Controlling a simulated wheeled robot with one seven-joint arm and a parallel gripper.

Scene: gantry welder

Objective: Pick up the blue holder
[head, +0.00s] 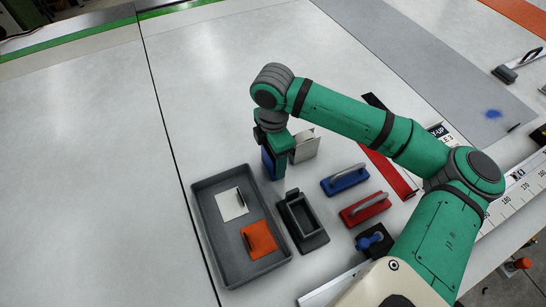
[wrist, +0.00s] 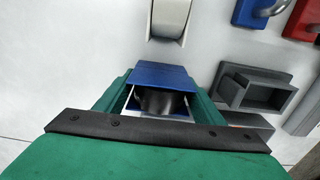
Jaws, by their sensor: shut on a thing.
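The blue holder (head: 268,163) shows beside the green fingers of my gripper (head: 279,165) in the head view, partly hidden by them. In the wrist view the blue holder (wrist: 160,76) sits between the two green fingers of my gripper (wrist: 163,100), with a dark rounded part in its opening. My gripper is shut on it. Its underside is hidden, so I cannot tell whether it touches the table.
A grey tray (head: 205,222) holds a white plate (head: 231,203) and an orange plate (head: 259,238). A dark grey holder (head: 315,241), a pale holder (head: 304,148), a blue handled block (head: 342,184) and a red one (head: 365,211) stand nearby. The left table is clear.

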